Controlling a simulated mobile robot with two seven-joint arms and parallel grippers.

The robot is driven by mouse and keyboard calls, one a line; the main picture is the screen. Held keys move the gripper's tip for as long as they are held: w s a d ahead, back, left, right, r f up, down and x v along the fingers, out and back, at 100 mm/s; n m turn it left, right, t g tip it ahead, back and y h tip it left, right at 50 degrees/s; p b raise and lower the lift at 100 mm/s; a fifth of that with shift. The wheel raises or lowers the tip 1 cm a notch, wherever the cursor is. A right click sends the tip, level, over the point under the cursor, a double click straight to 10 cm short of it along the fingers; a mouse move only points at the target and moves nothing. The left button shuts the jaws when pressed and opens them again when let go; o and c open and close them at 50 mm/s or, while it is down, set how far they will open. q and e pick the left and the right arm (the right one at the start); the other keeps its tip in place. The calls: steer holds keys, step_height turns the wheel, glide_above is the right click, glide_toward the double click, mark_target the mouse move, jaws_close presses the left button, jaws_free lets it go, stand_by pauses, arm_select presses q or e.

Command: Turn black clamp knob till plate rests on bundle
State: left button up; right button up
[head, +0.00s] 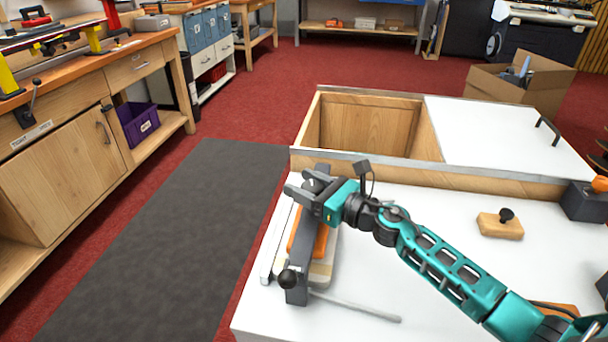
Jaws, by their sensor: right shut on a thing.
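A dark grey clamp bar (303,252) lies along the left side of the white bench top. Under and beside it shows a bundle (322,268) with a cream layer and orange parts. My right gripper (312,186) is at the far end of the clamp, shut on a dark rounded thing there, which looks like the black clamp knob; the fingers hide most of it. A second black ball knob (289,279) stands at the near end of the bar, free. Whether the plate touches the bundle cannot be told. My left gripper is out of view.
A pale rod (355,306) lies on the white top (420,215) near the clamp. A wooden block with a black knob (501,223) stands to the right. Behind is an open wooden bin (370,97) with a raised rim. A dark mat (180,240) covers the floor left.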

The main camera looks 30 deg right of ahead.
steer(key=m+h, duration=0.1)
steer(key=r+m+t+h+p, duration=0.1)
steer(key=h, duration=0.1)
steer(key=shift+w+d+r, duration=0.1)
steer(key=m+h, duration=0.1)
steer(key=m+h+p, duration=0.1)
steer(key=t+h+p, duration=0.1)
steer(key=h, duration=0.1)
steer(key=shift+w+d+m, duration=0.1)
steer(key=shift+d+m, duration=0.15)
steer(key=shift+m, duration=0.15)
steer(key=m+h, duration=0.1)
steer(key=h, duration=0.1)
steer(key=m+h+p, duration=0.1)
steer(key=shift+d+h, duration=0.2)
steer(key=shift+h, duration=0.2)
steer(key=shift+d+m+g+h+p, duration=0.2)
steer(key=shift+m+h, duration=0.45)
steer(key=shift+h, duration=0.25)
steer(key=shift+d+m+g+h+p, duration=0.1)
steer(key=shift+m+g+h+p, duration=0.1)
steer(key=shift+m+h, duration=0.6)
steer(key=shift+h, duration=0.4)
steer(key=o, duration=0.7)
steer(key=shift+o, duration=1.2)
steer(key=shift+f, duration=0.25)
steer(key=shift+p+v, duration=0.3)
steer(key=shift+v, duration=3.6)
